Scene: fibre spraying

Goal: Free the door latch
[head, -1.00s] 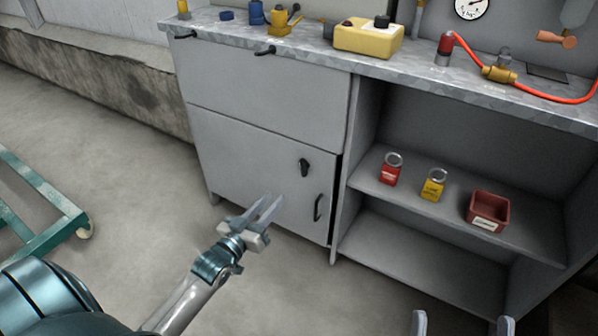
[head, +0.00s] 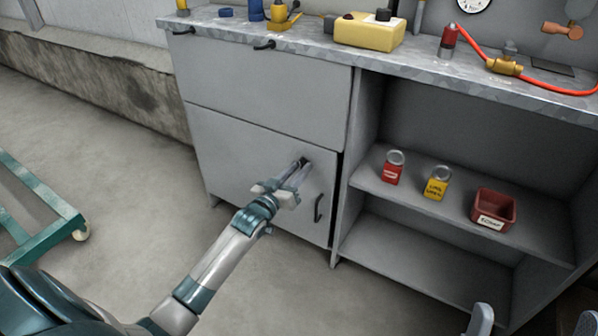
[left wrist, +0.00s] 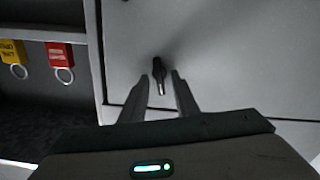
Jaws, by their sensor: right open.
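The black door latch (head: 304,160) is on the grey cabinet door (head: 235,155), partly hidden by my left gripper in the head view. In the left wrist view the latch (left wrist: 159,72) shows between the fingertips, its lever running roughly along the fingers. My left gripper (head: 299,168) is open at the latch, with a finger on each side. In the left wrist view, the left gripper (left wrist: 161,78) shows gaps beside the latch; I cannot tell if either finger touches it. My right gripper (head: 533,318) is open and empty at the bottom right, partly cut off.
A black door handle (head: 318,208) is below and right of the latch. Red (head: 393,168) and yellow (head: 436,183) padlocks and a red bin (head: 493,208) stand on the open shelf. A green cart frame (head: 45,225) is at the left. The floor before the door is clear.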

